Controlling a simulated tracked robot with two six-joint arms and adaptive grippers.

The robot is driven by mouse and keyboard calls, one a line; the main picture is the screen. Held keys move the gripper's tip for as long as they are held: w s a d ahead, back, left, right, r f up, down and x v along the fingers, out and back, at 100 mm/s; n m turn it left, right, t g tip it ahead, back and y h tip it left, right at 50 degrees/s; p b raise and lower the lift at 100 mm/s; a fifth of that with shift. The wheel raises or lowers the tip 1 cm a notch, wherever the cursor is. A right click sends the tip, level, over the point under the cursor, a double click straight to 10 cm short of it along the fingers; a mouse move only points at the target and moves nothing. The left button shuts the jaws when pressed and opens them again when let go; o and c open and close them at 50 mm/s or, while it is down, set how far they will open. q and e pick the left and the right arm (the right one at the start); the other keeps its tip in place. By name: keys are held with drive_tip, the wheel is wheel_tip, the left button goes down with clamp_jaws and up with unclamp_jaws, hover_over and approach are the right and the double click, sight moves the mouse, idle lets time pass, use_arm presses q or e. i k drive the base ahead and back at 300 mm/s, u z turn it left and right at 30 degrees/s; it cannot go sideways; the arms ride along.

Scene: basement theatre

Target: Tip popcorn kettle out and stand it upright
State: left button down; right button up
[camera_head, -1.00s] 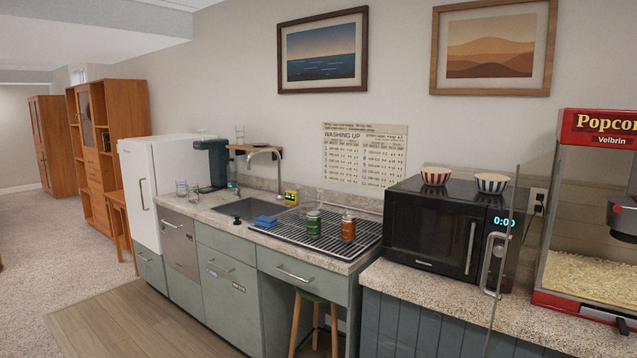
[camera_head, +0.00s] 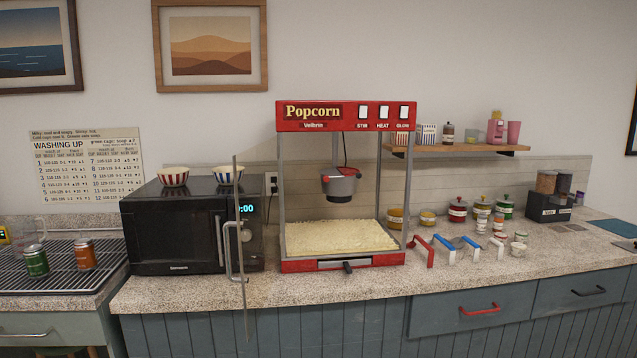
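The popcorn kettle (camera_head: 341,190) is a small dark grey pot with a red and pale upper part. It hangs upright inside the red popcorn machine (camera_head: 345,125), below its top. A bed of pale popcorn (camera_head: 340,237) covers the machine's floor under the kettle. The front of the machine looks open; what looks like its glass door stands swung out to the left, its edge and metal handle (camera_head: 231,250) in front of the microwave. The inside of the kettle is hidden. Neither of my grippers is in view.
A black microwave (camera_head: 172,236) with two striped bowls on top stands left of the machine. The counter strip in front (camera_head: 340,285) is clear.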

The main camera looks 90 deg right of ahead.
sight(338, 188)
drive_tip(key=z, duration=0.15)
drive_tip(key=i, duration=0.25)
drive_tip(key=z, duration=1.95)
drive_tip(key=k, duration=0.55)
drive_tip(key=z, duration=0.45)
drive_tip(key=i, duration=1.5)
drive_tip(key=u, duration=0.45)
